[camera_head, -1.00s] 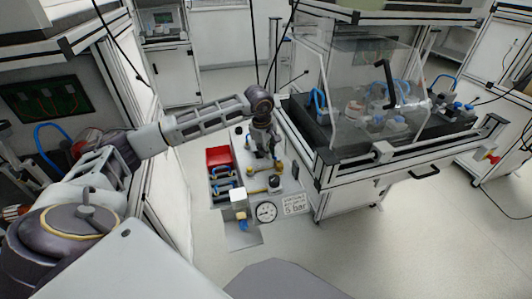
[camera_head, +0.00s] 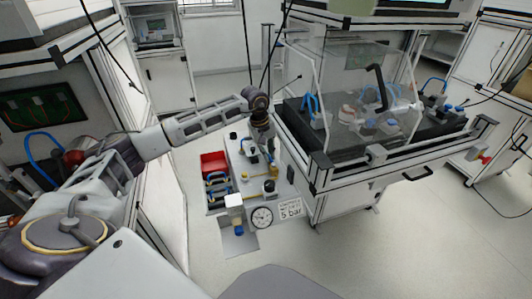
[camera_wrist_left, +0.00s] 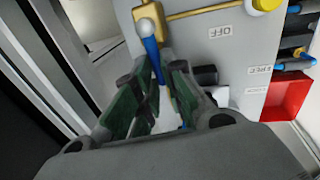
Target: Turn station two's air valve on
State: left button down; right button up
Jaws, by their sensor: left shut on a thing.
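My left gripper (camera_head: 266,147) reaches down over the grey air panel (camera_head: 246,186). It also shows in the left wrist view (camera_wrist_left: 166,72), with its green-padded fingers shut on a blue valve lever (camera_wrist_left: 151,48). The lever joins a brass valve body (camera_wrist_left: 146,17) with a brass pipe running from it. An OFF label (camera_wrist_left: 223,30) sits on the panel beside the valve. In the head view my gripper hides most of this valve. I cannot read which station it belongs to. My right gripper is not in view.
The panel carries a pressure gauge (camera_head: 262,217), a 5 bar sign (camera_head: 290,209) and a regulator (camera_head: 234,208). A red bin (camera_head: 213,161) stands at its left. A clear-guarded test bench (camera_head: 345,160) stands close on the right.

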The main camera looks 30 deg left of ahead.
pick_arm(q)
jog(key=shift+w+d+m, duration=0.1)
jog(key=shift+m, duration=0.2)
jog(key=c, duration=1.5)
grip_release()
notch_tip(320, 180, up, 12)
jog(key=s+a, duration=0.1)
jog(key=shift+s+a, duration=0.3)
jog(key=shift+s, duration=0.1)
jog(key=shift+f, duration=0.2)
